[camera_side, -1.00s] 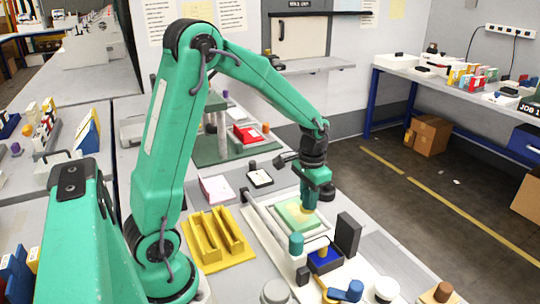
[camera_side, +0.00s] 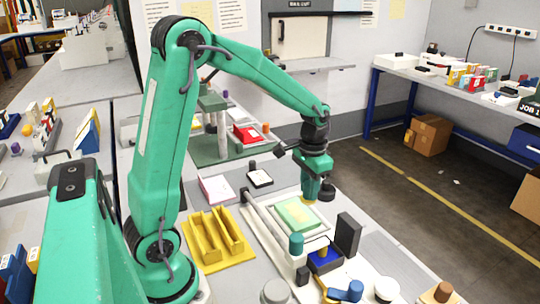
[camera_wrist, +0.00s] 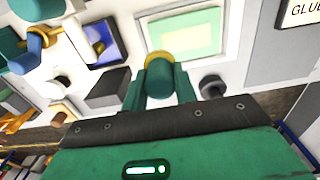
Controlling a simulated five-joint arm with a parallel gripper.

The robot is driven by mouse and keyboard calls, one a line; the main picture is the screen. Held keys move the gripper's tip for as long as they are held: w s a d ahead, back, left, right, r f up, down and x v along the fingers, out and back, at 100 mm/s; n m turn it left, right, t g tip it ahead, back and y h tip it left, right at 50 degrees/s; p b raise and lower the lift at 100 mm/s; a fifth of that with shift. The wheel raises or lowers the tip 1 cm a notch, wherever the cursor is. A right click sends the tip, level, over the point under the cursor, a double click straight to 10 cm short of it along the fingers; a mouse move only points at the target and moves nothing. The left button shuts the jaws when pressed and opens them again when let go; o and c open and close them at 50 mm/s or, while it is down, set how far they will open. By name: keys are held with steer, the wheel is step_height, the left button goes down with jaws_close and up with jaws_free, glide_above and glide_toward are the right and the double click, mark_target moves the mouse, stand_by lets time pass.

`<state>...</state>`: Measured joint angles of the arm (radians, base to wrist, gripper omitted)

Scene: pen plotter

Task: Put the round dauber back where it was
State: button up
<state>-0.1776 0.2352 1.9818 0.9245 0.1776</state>
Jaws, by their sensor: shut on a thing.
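My gripper (camera_side: 311,190) is shut on the round dauber, above the far right corner of the pale green panel (camera_side: 299,213). In the wrist view, the dauber's gold round end (camera_wrist: 158,58) and a teal part show between my green fingers. The dauber is clear of the panel in the side view. A small black round piece (camera_side: 326,194) is just right of my fingertips; it looks like a ring in the wrist view (camera_wrist: 212,87).
Near the panel are a teal-topped post (camera_side: 296,243), a blue pad in a dark tray (camera_side: 323,261), an upright black block (camera_side: 347,235) and a grey bar (camera_side: 264,215). A yellow rack (camera_side: 215,240) stands at left. Blue, white and brown-topped items crowd the near edge.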

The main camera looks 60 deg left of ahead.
steer(key=shift+w+a, duration=0.1)
steer(key=w+a+m, duration=0.1)
steer(key=w+a, duration=0.5)
steer(key=a, duration=0.3)
steer(key=w+a+m, duration=0.1)
steer(key=w+a, duration=0.5)
steer(key=a, duration=0.3)
steer(key=shift+r, duration=0.15)
steer(key=a+f, duration=0.2)
steer(key=a, duration=0.2)
steer(key=a+f, duration=0.2)
steer(key=a, duration=0.1)
steer(key=s+a+f, duration=0.1)
steer(key=a+f, duration=0.2)
steer(key=a, duration=0.1)
steer(key=shift+s+a, duration=0.1)
steer(key=shift+a, duration=0.2)
steer(key=shift+f, duration=2)
steer(key=shift+f, duration=0.15)
